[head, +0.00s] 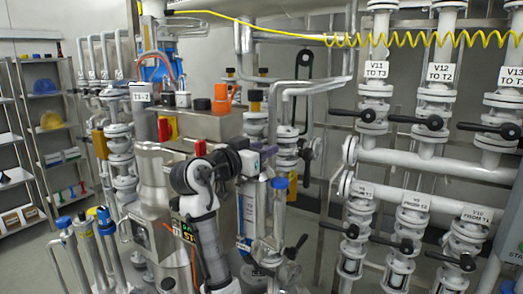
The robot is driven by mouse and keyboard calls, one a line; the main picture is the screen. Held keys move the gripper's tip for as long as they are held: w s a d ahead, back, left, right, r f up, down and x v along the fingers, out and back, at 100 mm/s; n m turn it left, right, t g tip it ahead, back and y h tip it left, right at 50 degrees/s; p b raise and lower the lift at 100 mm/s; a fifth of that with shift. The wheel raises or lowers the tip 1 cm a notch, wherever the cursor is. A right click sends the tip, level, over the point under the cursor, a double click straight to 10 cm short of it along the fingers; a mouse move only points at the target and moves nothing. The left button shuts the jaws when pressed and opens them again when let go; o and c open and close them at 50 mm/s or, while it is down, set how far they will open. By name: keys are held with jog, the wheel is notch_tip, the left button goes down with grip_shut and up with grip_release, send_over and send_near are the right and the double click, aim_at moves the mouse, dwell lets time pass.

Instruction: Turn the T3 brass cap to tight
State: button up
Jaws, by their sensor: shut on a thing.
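My arm rises at the middle bottom of the head view and bends right at a black joint in front of the steel vessels. My gripper (262,156) is at its end, small and partly covered by the wrist. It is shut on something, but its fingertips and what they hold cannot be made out. I cannot pick out a brass cap or a T3 label. A blue-capped clear tube (279,198) stands just below and right of the gripper. A steel vessel labelled T1-2 (150,180) stands to the left.
Orange (222,93) and black (202,104) fittings stand on the vessel top behind my arm. White valve pipes with black levers, such as V11 (374,105), fill the right. A yellow coiled hose (420,38) hangs above them. Shelves (45,130) stand at the far left.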

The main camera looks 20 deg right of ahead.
jog(key=o, duration=1)
jog(key=shift+c, duration=0.2)
jog(key=shift+n+t+y, duration=0.3)
jog(key=shift+t, duration=0.1)
